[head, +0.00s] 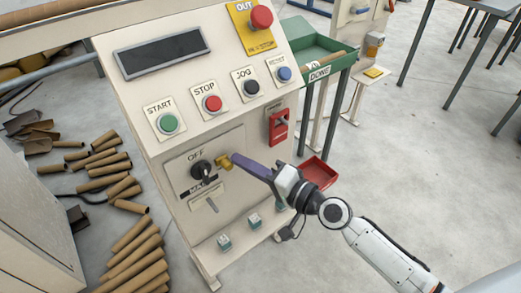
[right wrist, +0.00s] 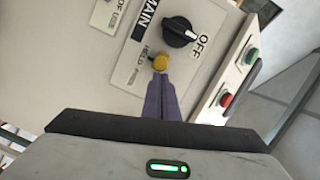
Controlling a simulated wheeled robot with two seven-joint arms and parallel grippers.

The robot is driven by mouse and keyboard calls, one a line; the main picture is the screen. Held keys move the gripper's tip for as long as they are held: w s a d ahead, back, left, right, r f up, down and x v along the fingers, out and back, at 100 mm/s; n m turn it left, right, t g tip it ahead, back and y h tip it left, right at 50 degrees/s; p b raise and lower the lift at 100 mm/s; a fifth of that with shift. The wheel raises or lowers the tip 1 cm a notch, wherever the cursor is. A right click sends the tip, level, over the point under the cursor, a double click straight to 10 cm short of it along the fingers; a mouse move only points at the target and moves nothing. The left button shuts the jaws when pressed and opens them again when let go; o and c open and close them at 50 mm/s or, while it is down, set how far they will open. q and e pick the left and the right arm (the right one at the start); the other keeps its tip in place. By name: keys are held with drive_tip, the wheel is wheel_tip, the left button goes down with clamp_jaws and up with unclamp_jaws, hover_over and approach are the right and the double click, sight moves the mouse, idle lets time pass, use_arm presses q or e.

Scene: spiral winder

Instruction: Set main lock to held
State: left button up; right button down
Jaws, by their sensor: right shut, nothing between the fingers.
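The black switch (right wrist: 180,32) is close by, near OFF. My right gripper (head: 236,158) is shut and empty, its purple fingertips at the yellow knob, touching or very nearly so. The fingers (right wrist: 160,82) hide the knob's near side. My left gripper is not in view.
Above are START (head: 168,123), STOP (head: 212,103), JOG (head: 251,87) and blue (head: 284,73) buttons, and a red OUT mushroom button (head: 261,16). A red lockout box (head: 278,126) sits to the right. Cardboard tubes (head: 130,250) lie on the floor at left.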

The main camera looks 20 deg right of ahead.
drive_tip(key=shift+s+a, duration=0.15)
drive_tip(key=shift+a, duration=0.05)
drive_tip(key=shift+d, duration=0.15)
drive_tip(key=s+d+r+b, duration=0.2)
drive_tip(key=s+d+b, duration=0.2)
drive_tip(key=d, duration=0.5)
drive_tip(key=shift+s+b, duration=0.3)
drive_tip(key=shift+s, duration=1.1)
